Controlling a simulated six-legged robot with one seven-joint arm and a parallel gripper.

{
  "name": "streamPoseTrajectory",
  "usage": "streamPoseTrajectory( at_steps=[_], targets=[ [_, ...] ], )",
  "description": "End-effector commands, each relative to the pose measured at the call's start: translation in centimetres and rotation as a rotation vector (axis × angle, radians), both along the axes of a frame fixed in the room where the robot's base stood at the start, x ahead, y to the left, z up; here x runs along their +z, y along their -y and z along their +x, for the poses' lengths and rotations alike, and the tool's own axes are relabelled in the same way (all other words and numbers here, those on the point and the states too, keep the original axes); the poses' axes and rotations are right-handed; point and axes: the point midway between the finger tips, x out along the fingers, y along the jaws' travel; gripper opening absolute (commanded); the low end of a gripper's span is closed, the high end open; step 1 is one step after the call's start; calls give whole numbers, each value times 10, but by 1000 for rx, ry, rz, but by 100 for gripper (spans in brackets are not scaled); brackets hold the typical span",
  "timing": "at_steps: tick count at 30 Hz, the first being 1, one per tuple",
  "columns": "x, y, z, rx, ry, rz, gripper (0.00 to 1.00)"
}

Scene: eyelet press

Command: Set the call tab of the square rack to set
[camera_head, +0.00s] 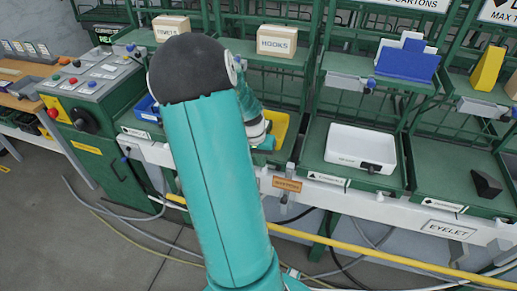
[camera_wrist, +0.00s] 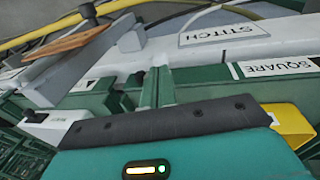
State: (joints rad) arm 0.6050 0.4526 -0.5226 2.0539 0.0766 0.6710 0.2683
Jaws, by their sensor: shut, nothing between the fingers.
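The square rack shows in the wrist view by its SQUARE label (camera_wrist: 280,67) at the right, on a green front edge. A yellow bin (camera_wrist: 292,122) is partly hidden behind my gripper's teal housing; it also shows in the head view (camera_head: 278,128), half covered by my arm. My gripper (camera_wrist: 155,85) is shut and empty, its narrow green fingers close to the white rail, left of the SQUARE label. In the head view my gripper (camera_head: 266,142) is beside the yellow bin, mostly hidden. I cannot make out for certain which part is the call tab or its setting.
A white rail (camera_head: 400,212) runs along the rack fronts, with a STITCH label (camera_wrist: 224,33) and an orange-brown plate (camera_head: 287,184). A white tray (camera_head: 360,147) is right of my gripper. A control box (camera_head: 90,88) stands left. A yellow hose (camera_head: 380,262) crosses below.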

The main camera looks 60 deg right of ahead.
Motion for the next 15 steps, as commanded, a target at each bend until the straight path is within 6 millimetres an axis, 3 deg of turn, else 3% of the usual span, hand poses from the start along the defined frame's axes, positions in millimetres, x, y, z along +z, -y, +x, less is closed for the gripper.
streamPoseTrajectory(
  at_steps=[6, 15],
  targets=[
    [-21, 2, -3, 0, 0, 0, 0],
    [-23, 2, -3, 0, 0, -1, 0]
  ],
)
